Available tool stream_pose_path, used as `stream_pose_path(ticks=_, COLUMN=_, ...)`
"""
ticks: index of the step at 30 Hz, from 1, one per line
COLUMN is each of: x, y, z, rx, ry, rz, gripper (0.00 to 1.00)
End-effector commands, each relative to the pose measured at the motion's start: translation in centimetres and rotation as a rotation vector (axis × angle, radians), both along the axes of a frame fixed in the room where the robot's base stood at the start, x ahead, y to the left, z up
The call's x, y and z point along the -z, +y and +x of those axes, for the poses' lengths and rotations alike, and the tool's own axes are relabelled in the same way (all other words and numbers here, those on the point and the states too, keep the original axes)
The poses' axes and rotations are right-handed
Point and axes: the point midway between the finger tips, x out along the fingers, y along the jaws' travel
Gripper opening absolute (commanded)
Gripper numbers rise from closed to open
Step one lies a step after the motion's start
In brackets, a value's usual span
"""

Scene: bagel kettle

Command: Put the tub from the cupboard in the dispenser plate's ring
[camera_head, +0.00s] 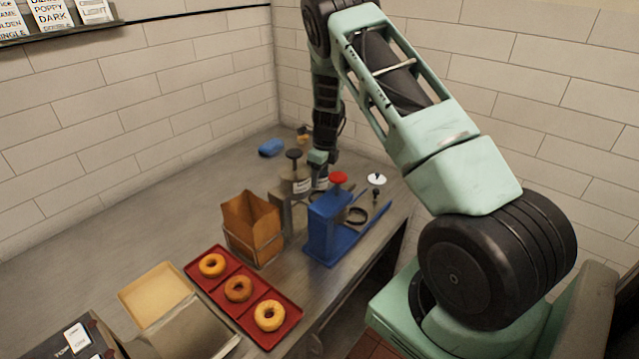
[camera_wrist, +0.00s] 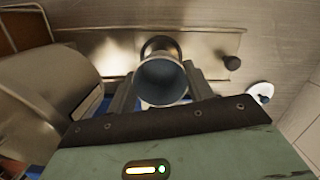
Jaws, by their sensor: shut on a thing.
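My gripper (camera_wrist: 161,88) is shut on a small tub (camera_wrist: 163,80) with a pale rim and blue-grey inside; I look down into it in the wrist view. A steel plate (camera_wrist: 205,44) lies below and beyond it. A dark ring (camera_wrist: 158,45) on that plate shows just past the tub's far rim, partly covered by it. I cannot tell the tub's height over the plate.
A blue dispenser stand (camera_head: 325,228) with a red knob is close in front of my gripper. A black knob (camera_wrist: 232,62) and a white disc (camera_wrist: 262,90) are at right. A paper bag (camera_head: 250,222) and a red tray (camera_head: 250,313) with bagels stand nearer. Open counter lies at left.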

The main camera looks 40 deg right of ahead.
Motion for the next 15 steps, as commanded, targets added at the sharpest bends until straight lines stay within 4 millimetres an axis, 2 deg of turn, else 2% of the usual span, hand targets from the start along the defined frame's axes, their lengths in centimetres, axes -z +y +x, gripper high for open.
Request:
stream_pose_path(ticks=5, x=1.2, y=0.0, z=0.0, rx=-0.001, ry=0.0, rz=0.001, gripper=0.27)
stream_pose_path(ticks=12, x=4.5, y=0.0, z=0.0, rx=0.0, ry=0.001, rz=0.001, gripper=0.27)
stream_pose_path(ticks=15, x=5.0, y=0.0, z=0.1, rx=-0.001, ry=-0.001, rz=0.001, gripper=0.27)
